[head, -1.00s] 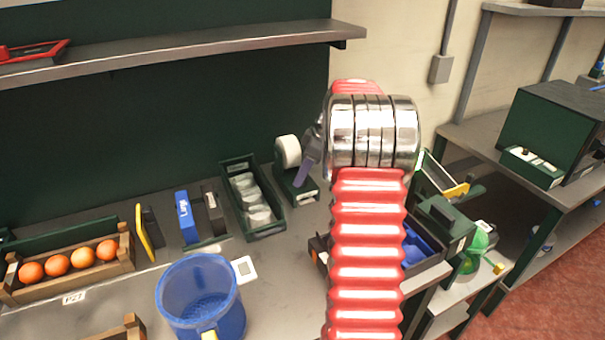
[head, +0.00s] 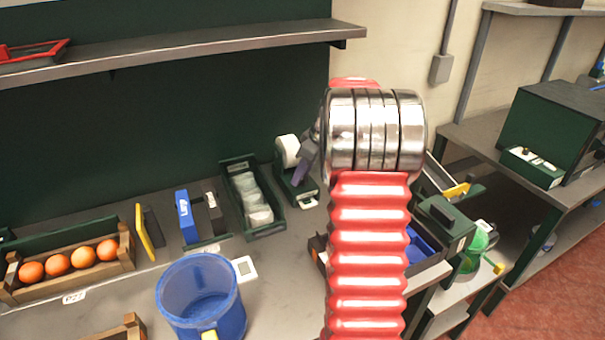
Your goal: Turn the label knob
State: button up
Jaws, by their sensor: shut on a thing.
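The label dispenser (head: 283,180) stands at the back of the bench, a dark green stand with a white roll (head: 287,151) on top. A white label tab (head: 308,202) shows at its front. My gripper (head: 298,178) reaches down to the dispenser's right side, its purple-grey fingers tilted. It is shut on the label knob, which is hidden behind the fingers. My red and chrome arm covers the area just right of it.
A green tray of clear containers (head: 266,228) stands left of the dispenser. A blue bucket (head: 168,310), a crate of oranges (head: 128,262) and a blue upright item (head: 185,217) are further left. A shelf (head: 220,48) hangs above. A blue-lined bin (head: 425,254) is partly behind my arm.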

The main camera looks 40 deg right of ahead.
jog(key=m+h, duration=0.1)
jog(key=m, duration=0.2)
jog(key=m+h, duration=0.1)
jog(key=m, duration=0.3)
jog(key=shift+a+h, duration=0.1)
jog(key=shift+h, duration=0.3)
jog(key=shift+w+a+m+g+h, duration=0.1)
jog(key=shift+m+g+h, duration=0.35)
jog(key=shift+m, duration=1.35)
jog(key=shift+m+g+h, duration=0.25)
jog(key=shift+m+h, duration=0.4)
jog(key=shift+m, duration=1.15)
jog(key=o, duration=1.1)
jog(key=v, duration=1.3)
jog(key=shift+a+r, duration=0.1)
jog(key=shift+r, duration=0.25)
